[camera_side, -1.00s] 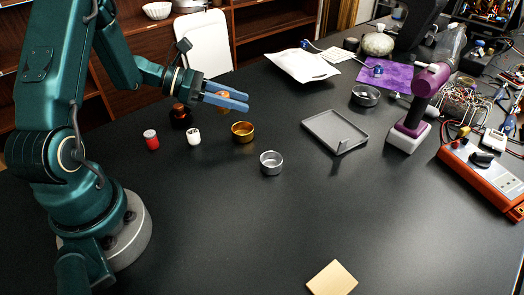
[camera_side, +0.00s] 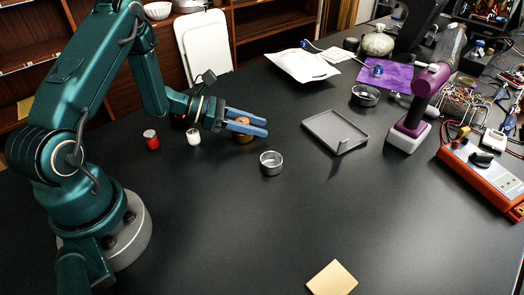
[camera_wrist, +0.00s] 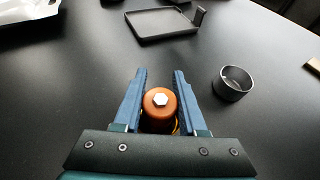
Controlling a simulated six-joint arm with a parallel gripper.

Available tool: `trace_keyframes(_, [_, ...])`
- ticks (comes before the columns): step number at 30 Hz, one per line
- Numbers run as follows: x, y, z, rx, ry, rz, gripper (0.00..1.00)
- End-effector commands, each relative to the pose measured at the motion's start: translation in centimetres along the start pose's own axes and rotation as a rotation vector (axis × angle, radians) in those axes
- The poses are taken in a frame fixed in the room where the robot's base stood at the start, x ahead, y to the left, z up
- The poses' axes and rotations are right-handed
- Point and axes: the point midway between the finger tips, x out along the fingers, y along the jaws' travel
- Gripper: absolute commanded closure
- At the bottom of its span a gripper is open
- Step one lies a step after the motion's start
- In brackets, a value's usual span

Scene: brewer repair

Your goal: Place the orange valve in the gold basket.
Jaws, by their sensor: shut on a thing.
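The orange valve (camera_wrist: 160,102), with a pale hex top, is between the two blue fingers of my gripper (camera_wrist: 163,72) in the wrist view. My gripper is shut on it. In the side view my gripper (camera_side: 266,127) is low at the gold basket (camera_side: 244,140), and its fingers cover most of the basket and valve. A bit of gold rim (camera_wrist: 177,128) shows beside the valve's lower part in the wrist view. The valve is over or inside the basket; I cannot tell whether it touches the bottom.
A silver cup (camera_side: 271,163) stands close by, in front of the gold basket. A grey tray (camera_side: 335,132) lies to the right. A red jar (camera_side: 151,139) and a white jar (camera_side: 193,136) stand to the left. The table's front middle is mostly clear.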

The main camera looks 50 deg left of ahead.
Motion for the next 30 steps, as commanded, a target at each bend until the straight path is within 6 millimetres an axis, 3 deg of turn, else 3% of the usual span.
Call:
trace_keyframes(7, [0.2, 0.0, -0.5, -0.001, 0.001, -0.001, 1.0])
trace_keyframes(8, [0.2, 0.0, -0.6, -0.001, 0.002, -0.001, 0.56])
trace_keyframes(10, [0.2, 0.0, -0.6, -0.001, 0.003, -0.001, 0.3])
trace_keyframes(23, [0.0, 0.0, -0.1, 0.0, 0.0, 0.0, 0.3])
trace_keyframes(30, [-3.3, 0.2, 0.0, -0.002, 0.0, 0.007, 0.3])
